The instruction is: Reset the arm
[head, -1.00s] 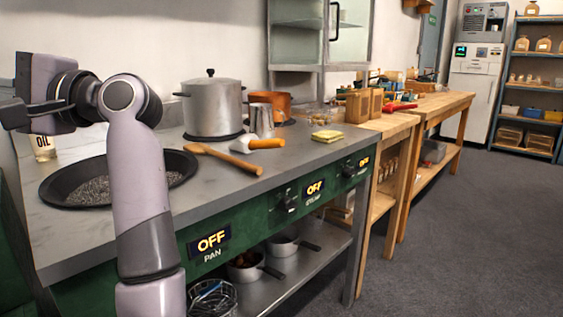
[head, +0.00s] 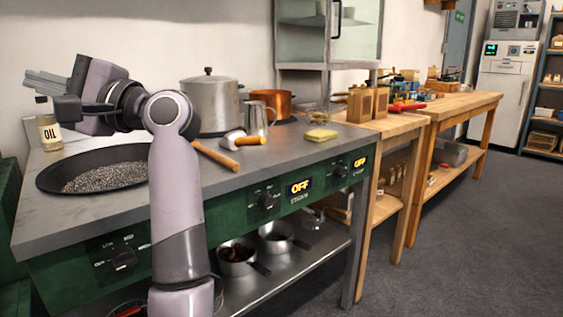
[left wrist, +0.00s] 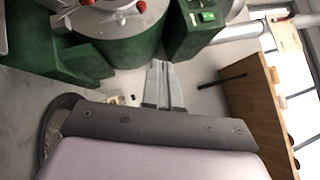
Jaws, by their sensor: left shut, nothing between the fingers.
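My left arm rises in front of the green-fronted stove counter (head: 160,160) in the head view. Its gripper (head: 42,84) is raised above the counter's far left, pointing left, with its fingers together and empty. The fingers also show in the left wrist view (left wrist: 162,88), side by side with nothing between them. A wide dark pan (head: 44,183) holding grey granules lies below the gripper, apart from it. My forearm hides the pan's right end. My right gripper is not in view.
An oil bottle (head: 50,133) stands behind the pan. A steel pot (head: 208,105), copper pot (head: 277,102), metal jug (head: 256,122) and yellow sponge (head: 321,134) stand farther right. A wooden-handled tool (head: 216,156) lies near my arm. Wooden benches (head: 455,107) continue right; the floor is clear.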

